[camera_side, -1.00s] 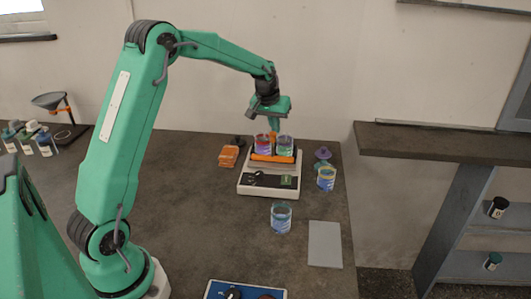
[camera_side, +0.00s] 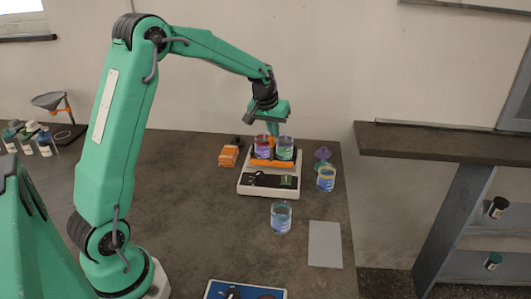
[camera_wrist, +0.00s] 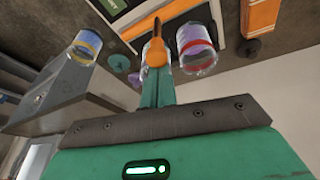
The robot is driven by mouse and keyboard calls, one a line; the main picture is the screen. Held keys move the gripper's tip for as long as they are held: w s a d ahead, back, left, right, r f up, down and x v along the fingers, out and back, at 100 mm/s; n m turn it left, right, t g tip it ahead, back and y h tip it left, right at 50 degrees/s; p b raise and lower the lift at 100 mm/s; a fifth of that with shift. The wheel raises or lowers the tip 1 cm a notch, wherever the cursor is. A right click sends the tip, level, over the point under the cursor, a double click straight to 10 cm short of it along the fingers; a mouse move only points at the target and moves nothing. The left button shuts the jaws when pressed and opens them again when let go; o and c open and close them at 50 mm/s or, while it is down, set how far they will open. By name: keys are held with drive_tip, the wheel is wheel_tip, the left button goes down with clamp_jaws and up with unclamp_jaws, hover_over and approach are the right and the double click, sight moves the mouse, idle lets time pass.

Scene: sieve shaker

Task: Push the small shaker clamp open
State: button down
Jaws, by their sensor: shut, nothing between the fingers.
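The shaker (camera_side: 253,188) is a white box with a dark front panel, and its orange clamp part (camera_side: 285,165) shows below two jars. A red-and-purple jar (camera_side: 262,150) and a green jar (camera_side: 285,152) stand on it side by side. My gripper (camera_side: 273,129) points down just above and behind the jars, its fingertips partly hidden by them.
Orange blocks (camera_side: 229,156) lie left of the shaker. A yellow-banded jar (camera_side: 326,179) and a purple item (camera_side: 322,153) stand to its right. A blue jar (camera_side: 281,217) and a grey plate (camera_side: 325,244) are in front.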

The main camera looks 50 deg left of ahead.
idle(0.3)
wheel_tip(320, 180, up, 10)
drive_tip(key=shift+w+a+f, duration=0.15)
drive_tip(key=shift+w+f, duration=0.1)
idle(0.9)
drive_tip(key=s+d+r+m+t, duration=0.1)
drive_tip(key=s+d+r, duration=0.2)
drive_tip(key=s+d, duration=0.3)
drive_tip(key=s+d+r+m, duration=0.2)
drive_tip(key=s+d, duration=0.2)
drive_tip(key=s, duration=0.5)
drive_tip(key=s+d+f+m, duration=0.1)
drive_tip(key=s+d+f, duration=0.1)
drive_tip(key=s, duration=0.5)
drive_tip(key=s+d+f+m+t+h, duration=0.1)
drive_tip(key=s+d+f, duration=0.2)
drive_tip(key=s, duration=0.5)
drive_tip(key=shift+d+m, duration=0.35)
drive_tip(key=shift+m, duration=0.05)
